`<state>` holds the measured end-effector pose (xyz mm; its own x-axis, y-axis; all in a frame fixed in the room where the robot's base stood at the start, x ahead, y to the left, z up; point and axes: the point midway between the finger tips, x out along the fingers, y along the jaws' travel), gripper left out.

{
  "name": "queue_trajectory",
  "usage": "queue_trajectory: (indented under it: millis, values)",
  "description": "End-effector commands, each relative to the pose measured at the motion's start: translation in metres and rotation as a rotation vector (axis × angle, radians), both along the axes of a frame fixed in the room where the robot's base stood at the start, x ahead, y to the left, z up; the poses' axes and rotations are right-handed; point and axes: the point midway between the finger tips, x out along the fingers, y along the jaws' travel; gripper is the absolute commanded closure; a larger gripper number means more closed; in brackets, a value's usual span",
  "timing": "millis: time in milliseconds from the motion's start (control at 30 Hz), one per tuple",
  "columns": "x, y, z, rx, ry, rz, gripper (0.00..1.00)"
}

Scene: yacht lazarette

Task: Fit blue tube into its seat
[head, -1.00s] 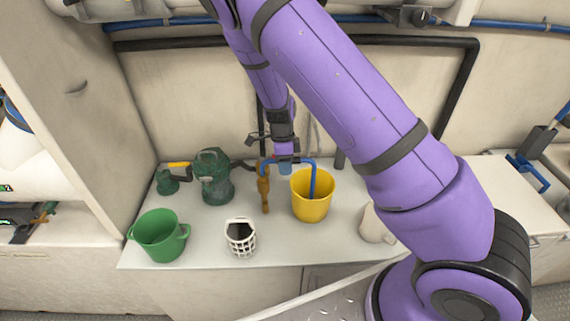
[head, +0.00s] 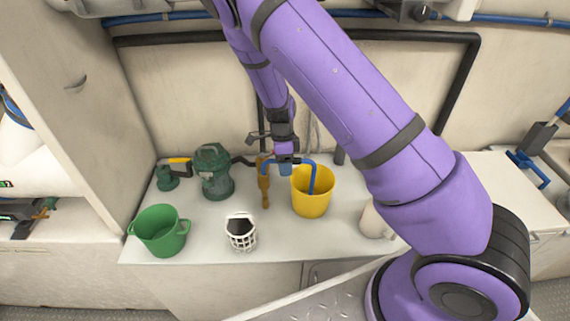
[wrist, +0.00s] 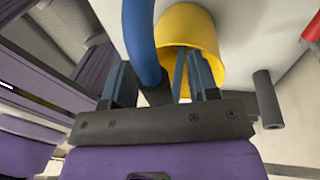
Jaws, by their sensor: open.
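The blue tube (head: 312,178) is a bent blue pipe. In the head view one end hangs down into the yellow bucket (head: 311,204) and its top runs left to my gripper. In the wrist view the tube (wrist: 140,35) passes between the fingers of my gripper (wrist: 163,85), which stand apart on either side of it. The yellow bucket (wrist: 188,30) lies just beyond the fingers. My gripper (head: 285,168) is above the counter at the bucket's left rim. I cannot make out the tube's seat.
On the white counter (head: 210,220) stand a green bucket (head: 160,240), a white basket (head: 241,240), a green pump-like device (head: 214,175) and an orange-brown tool (head: 265,190). A pale jug (head: 374,222) stands right of the yellow bucket.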

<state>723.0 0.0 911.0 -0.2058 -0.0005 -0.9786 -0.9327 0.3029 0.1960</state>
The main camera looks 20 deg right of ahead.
Motion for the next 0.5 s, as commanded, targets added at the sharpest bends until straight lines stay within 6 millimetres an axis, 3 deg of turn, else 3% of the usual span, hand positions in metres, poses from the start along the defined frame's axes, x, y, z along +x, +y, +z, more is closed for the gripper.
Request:
queue_trajectory:
  millis: [233,500]
  values:
    - [0.004,0.0,0.016,0.001,-0.003,0.0,0.46]
    - [0.014,0.001,0.066,0.001,-0.003,0.002,0.46]
